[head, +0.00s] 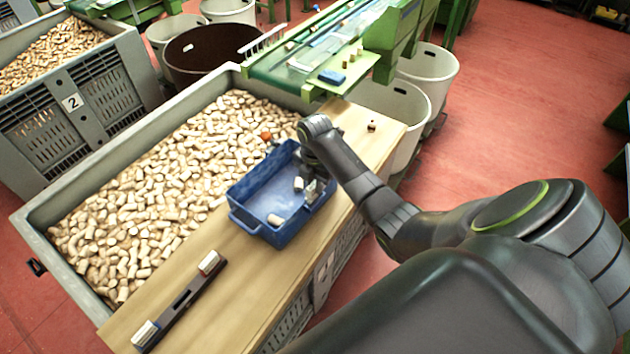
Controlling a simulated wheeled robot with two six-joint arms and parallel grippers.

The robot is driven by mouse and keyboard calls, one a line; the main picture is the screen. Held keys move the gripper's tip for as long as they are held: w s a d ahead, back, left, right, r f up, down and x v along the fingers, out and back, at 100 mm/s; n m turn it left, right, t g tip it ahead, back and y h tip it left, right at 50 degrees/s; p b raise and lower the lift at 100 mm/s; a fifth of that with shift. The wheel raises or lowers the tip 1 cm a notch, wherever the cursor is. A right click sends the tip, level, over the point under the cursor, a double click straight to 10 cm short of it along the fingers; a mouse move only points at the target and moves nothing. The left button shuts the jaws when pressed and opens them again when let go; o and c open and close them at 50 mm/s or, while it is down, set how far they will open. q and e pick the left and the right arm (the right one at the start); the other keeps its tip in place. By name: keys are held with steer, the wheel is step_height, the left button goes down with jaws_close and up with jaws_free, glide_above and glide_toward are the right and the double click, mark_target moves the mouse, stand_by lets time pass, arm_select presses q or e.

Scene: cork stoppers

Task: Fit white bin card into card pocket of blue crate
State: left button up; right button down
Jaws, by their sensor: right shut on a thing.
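The blue crate (242,222) stands on a wooden board laid over the large grey bin. It holds a few pale pieces, one a cork-like piece (275,220) near its front. My right gripper (314,186) points down at the crate's right wall. It is shut on a small pale thing that looks like the white bin card (311,192), mostly hidden by the fingers. I cannot make out the card pocket, nor whether the card touches the crate. My left gripper is out of view.
The wooden board (245,285) also carries a dark bar (183,299) with pale blocks at its ends and a small brown cork (371,127). The grey bin (45,247) is full of corks. A green conveyor (300,60) stands behind.

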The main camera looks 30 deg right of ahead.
steer(key=shift+f, duration=0.55)
stand_by(0.4)
steer(key=shift+f+b, duration=0.7)
steer(key=shift+f, duration=0.3)
stand_by(0.6)
steer(key=c, duration=1.3)
jaws_free()
steer(key=shift+o, duration=0.2)
steer(key=shift+r, duration=0.1)
